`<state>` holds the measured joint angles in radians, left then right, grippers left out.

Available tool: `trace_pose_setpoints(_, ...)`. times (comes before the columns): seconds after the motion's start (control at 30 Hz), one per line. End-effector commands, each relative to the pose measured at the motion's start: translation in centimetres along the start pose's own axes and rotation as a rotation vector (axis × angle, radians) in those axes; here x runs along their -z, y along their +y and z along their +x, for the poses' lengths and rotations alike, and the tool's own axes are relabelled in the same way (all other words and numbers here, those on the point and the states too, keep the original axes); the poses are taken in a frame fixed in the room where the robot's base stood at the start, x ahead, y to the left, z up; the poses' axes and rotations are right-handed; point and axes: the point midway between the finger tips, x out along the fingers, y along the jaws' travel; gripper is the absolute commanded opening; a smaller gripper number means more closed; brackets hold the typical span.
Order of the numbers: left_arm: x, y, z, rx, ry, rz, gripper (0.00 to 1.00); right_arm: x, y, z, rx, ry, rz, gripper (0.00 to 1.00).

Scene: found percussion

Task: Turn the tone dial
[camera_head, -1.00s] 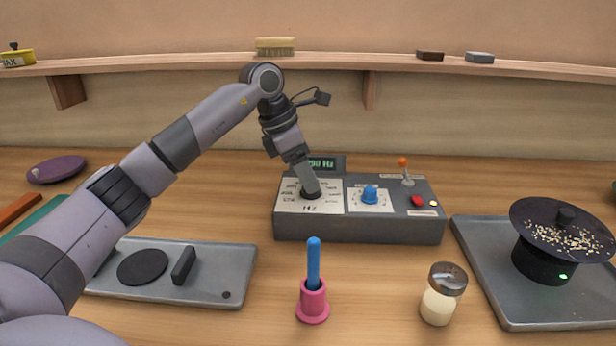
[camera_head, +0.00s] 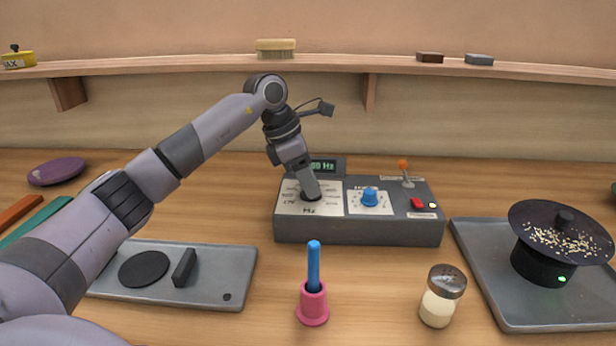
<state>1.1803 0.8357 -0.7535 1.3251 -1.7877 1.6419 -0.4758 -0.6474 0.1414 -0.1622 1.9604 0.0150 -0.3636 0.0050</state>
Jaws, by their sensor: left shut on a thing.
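The tone generator (camera_head: 360,230) is a dark grey box at the middle of the bench with a small green "Hz" display (camera_head: 322,166) at its back left. Its tone dial (camera_head: 311,196) is a dark knob on the white Hz panel at the left of the top face. My left gripper (camera_head: 312,192) points down onto this dial and is shut on it; the fingers hide most of the knob. A blue knob (camera_head: 370,196) on its own white panel sits to the right, clear of the gripper. My right gripper is not in view.
An orange-tipped lever (camera_head: 404,168) and a red switch (camera_head: 417,203) are on the box's right. A pink stand with a blue handle (camera_head: 313,303) and a shaker (camera_head: 439,303) stand in front. A black plate with grains (camera_head: 545,225) is at right, a grey tray (camera_head: 215,262) at left.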

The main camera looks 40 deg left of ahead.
Motion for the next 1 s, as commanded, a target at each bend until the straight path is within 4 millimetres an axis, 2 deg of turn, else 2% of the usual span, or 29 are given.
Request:
trace_pose_setpoints(0.6, -0.2, 0.3, -0.3, 0.148, -0.002, 0.36, 0.09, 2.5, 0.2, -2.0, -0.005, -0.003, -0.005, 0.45)
trace_pose_setpoints(1.0, -0.2, 0.3, -0.1, 0.182, -0.002, 0.446, 0.09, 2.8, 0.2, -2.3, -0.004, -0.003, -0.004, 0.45)
